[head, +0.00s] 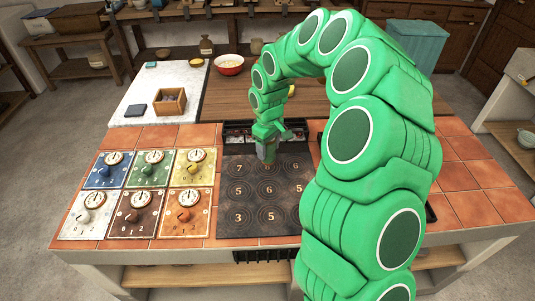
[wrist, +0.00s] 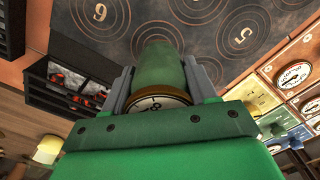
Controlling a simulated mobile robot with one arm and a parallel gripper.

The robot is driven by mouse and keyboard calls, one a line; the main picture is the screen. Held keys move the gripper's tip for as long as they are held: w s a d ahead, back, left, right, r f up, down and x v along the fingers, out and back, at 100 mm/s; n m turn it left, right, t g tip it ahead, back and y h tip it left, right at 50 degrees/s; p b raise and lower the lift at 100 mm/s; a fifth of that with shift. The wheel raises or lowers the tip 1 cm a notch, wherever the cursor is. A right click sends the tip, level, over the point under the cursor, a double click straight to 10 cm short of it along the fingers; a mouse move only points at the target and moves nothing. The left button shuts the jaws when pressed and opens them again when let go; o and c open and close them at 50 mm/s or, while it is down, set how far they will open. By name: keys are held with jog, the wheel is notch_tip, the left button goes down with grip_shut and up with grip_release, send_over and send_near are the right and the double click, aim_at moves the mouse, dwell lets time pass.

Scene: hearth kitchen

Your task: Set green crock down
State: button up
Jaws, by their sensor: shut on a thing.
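My gripper (wrist: 165,92) is shut on the green crock (wrist: 160,66) in the wrist view, with a grey finger on each side of it. A white dial face with a brassy rim (wrist: 160,101) shows at the crock's near end. The dark hob plate (wrist: 205,25) with numbered rings lies beyond the crock. In the head view my gripper (head: 268,148) is over the far middle of the hob plate (head: 260,228). The crock is hard to tell from my green arm there. I cannot tell whether its base touches the plate.
Left of the hob are several coloured panels (head: 140,222) with knobs and dials. A dark grate with red glow (wrist: 72,92) lies behind the hob. My arm hides much of the right side.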

aim_at(267, 154)
jog(key=shift+w+a+f, duration=0.1)
jog(key=shift+w+f, duration=0.4)
jog(key=shift+f, duration=1.5)
jog(key=shift+f, duration=0.1)
jog(key=o, duration=1.3)
jog(key=shift+o, duration=0.2)
